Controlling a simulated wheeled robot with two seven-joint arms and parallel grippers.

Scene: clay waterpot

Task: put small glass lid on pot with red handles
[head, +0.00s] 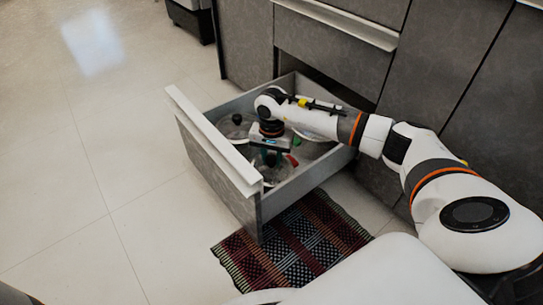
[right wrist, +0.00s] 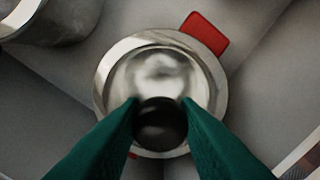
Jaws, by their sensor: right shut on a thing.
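The small glass lid (right wrist: 158,70) with its black knob (right wrist: 160,125) shows in the right wrist view, over the pot with red handles (right wrist: 104,85). One red handle (right wrist: 205,33) sticks out at the upper right; the other is mostly hidden. My right gripper (right wrist: 160,112) has its green fingers shut on the knob. The lid looks roughly centred on the pot; I cannot tell whether it rests on the rim or hangs just above. In the head view my right gripper (head: 270,153) reaches down into the open drawer. My left gripper is not in view.
The grey drawer (head: 228,171) stands pulled out, its walls close around my right gripper. Another glass lid with a black knob (head: 237,119) lies at its left. A metal vessel (right wrist: 48,22) shows at the wrist view's upper left. A patterned rug (head: 300,243) lies below.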

